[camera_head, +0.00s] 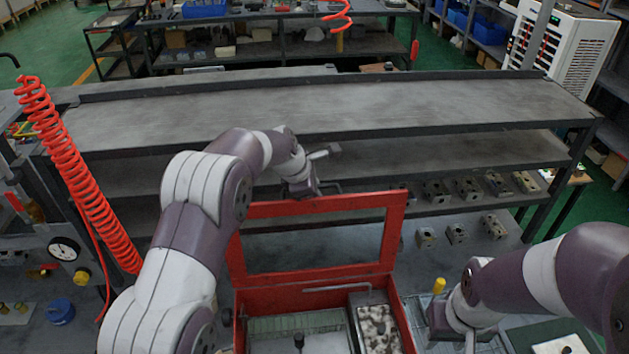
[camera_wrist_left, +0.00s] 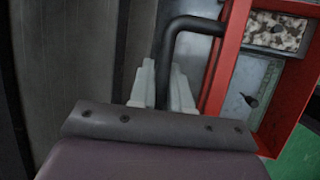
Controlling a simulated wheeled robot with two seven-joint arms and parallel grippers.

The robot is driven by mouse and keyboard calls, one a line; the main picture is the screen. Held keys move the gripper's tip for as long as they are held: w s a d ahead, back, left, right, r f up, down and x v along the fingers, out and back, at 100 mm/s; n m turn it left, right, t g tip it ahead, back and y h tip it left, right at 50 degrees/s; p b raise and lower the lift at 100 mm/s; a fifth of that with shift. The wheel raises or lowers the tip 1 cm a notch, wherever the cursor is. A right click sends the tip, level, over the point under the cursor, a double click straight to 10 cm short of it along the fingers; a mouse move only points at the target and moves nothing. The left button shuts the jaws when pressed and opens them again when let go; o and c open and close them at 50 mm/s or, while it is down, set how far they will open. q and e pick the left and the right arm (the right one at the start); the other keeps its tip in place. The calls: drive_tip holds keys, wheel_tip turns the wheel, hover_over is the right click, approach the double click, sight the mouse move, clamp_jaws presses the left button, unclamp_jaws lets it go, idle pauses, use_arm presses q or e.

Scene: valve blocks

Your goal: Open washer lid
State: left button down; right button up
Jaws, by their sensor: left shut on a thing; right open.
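The washer lid (camera_head: 338,203) is a red frame standing raised, steeply upright, at the back of the red washer box (camera_head: 404,325). My left gripper (camera_wrist_left: 163,82) is shut on the dark bent lid handle (camera_wrist_left: 190,24) in the left wrist view. In the head view, the left gripper (camera_head: 304,188) is at the lid's top edge, its fingers mostly hidden. The red box's open inside shows a pale compartment (camera_head: 300,325) and a speckled compartment (camera_head: 377,328). My right gripper (camera_head: 470,338) is open, right of the box and apart from the lid.
A grey shelf bench (camera_head: 340,110) runs behind the lid. Several metal valve blocks (camera_head: 457,234) stand on its lower level at right. A red coiled hose (camera_head: 72,165) and a pressure gauge (camera_head: 64,249) are at left. A yellow knob (camera_head: 439,286) stands near the right gripper.

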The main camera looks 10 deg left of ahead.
use_arm(q)
drive_tip(key=shift+s+f, duration=0.45)
drive_tip(key=shift+s, duration=0.05)
drive_tip(key=c, duration=1.4)
unclamp_jaws()
drive_tip(key=shift+c, duration=0.2)
drive_tip(key=shift+w, duration=0.1)
drive_tip(key=b+v, duration=0.4)
drive_tip(key=v, duration=0.9)
drive_tip(key=shift+w+r, duration=0.2)
drive_tip(key=shift+w, duration=0.1)
